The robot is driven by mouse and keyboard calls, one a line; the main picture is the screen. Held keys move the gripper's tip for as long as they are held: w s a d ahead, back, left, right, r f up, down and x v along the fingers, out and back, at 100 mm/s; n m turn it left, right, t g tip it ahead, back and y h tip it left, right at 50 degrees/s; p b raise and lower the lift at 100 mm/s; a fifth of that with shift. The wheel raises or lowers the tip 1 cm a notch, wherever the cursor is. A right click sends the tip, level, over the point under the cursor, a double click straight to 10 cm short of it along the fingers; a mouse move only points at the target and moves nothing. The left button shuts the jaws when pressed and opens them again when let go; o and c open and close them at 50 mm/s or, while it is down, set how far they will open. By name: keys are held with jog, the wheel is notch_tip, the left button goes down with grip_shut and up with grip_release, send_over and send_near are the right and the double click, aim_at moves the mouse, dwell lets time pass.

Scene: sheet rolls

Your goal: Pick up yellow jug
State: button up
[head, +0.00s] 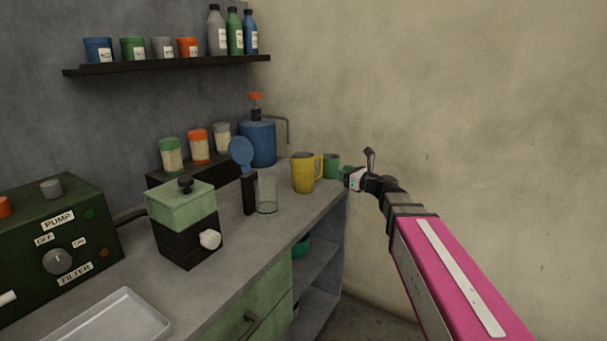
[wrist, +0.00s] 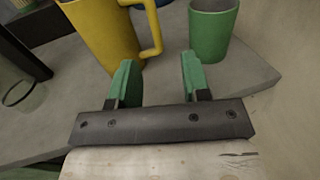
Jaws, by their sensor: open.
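The yellow jug (head: 303,173) stands upright on the grey counter near its far right end, its handle on the right side. In the wrist view the yellow jug (wrist: 100,32) is at the upper left, with its handle (wrist: 153,30) pointing toward the middle. My gripper (wrist: 155,75) is open and empty, with green fingertips short of the handle. In the head view my gripper (head: 352,178) is to the right of the jug, by the counter's end. The jug's top edge is cut off in the wrist view.
A green cup (wrist: 211,30) stands just right of the jug, close to my right finger; it also shows in the head view (head: 331,166). A clear glass (head: 266,195) and a blue canister (head: 258,143) stand left of the jug. The wall is close behind.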

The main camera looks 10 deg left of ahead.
aim_at(321, 174)
jog(key=x, duration=0.5)
jog(key=shift+a, duration=0.15)
jog(key=shift+s+f+x, duration=0.1)
jog(key=shift+f+x, duration=0.05)
jog(key=shift+x, duration=1.2)
jog(key=shift+s+f+x, duration=0.1)
jog(key=shift+x, duration=1.2)
jog(key=shift+a, duration=0.15)
jog(key=shift+c, duration=0.2)
grip_shut()
